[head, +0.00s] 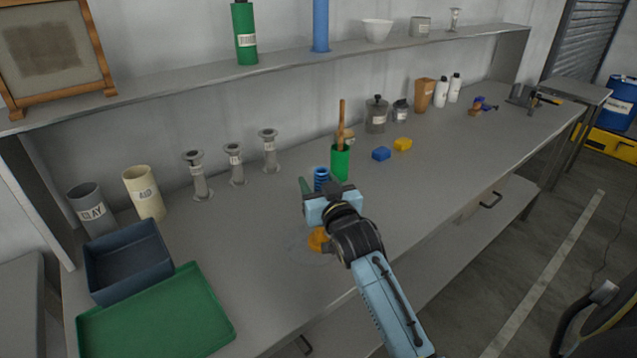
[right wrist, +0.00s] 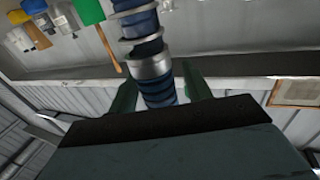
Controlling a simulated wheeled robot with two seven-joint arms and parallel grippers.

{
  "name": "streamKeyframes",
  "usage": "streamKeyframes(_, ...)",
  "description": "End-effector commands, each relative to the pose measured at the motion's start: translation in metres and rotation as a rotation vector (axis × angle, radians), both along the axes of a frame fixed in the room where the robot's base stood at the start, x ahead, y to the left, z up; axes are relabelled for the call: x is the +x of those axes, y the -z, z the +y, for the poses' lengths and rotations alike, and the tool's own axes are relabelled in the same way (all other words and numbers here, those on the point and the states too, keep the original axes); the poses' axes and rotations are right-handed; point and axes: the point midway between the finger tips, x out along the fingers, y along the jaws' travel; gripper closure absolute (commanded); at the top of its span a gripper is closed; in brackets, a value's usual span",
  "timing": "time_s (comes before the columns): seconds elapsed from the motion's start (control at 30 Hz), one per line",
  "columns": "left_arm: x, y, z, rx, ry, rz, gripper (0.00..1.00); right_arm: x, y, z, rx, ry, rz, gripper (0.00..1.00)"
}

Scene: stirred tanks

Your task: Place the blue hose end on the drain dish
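The blue ribbed hose end (head: 321,177) shows just beyond my right gripper (head: 319,188), over the middle of the bench. In the right wrist view the hose (right wrist: 158,92), with a metal collar, runs between the two green fingers of the right gripper (right wrist: 160,88). Narrow gaps show beside it, so the fingers look open around it and not pressed on it. The gripper body hides part of the hose. An orange part (head: 317,238) shows below the gripper, partly covered by my wrist. I cannot make out the drain dish for certain. My left gripper is out of view.
A green cup (head: 340,163) with a wooden handle stands just behind the gripper. Grey flanged stands (head: 235,165), a blue bin (head: 128,262) and a green tray (head: 158,318) are left. Bench right of my arm is clear.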

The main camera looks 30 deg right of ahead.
Motion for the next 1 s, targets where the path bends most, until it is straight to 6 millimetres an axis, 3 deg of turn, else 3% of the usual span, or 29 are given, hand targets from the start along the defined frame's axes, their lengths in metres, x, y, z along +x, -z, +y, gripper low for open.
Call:
streamKeyframes(0.27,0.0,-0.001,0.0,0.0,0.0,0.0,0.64,-0.007,-0.003,0.002,0.0,0.0,0.0,0.51)
streamKeyframes(0.7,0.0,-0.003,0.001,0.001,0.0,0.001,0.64,-0.089,-0.002,0.021,0.0,0.0,0.002,0.51)
streamKeyframes(1.0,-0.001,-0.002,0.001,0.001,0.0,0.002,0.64,-0.116,-0.003,0.028,0.0,0.0,0.0,0.51)
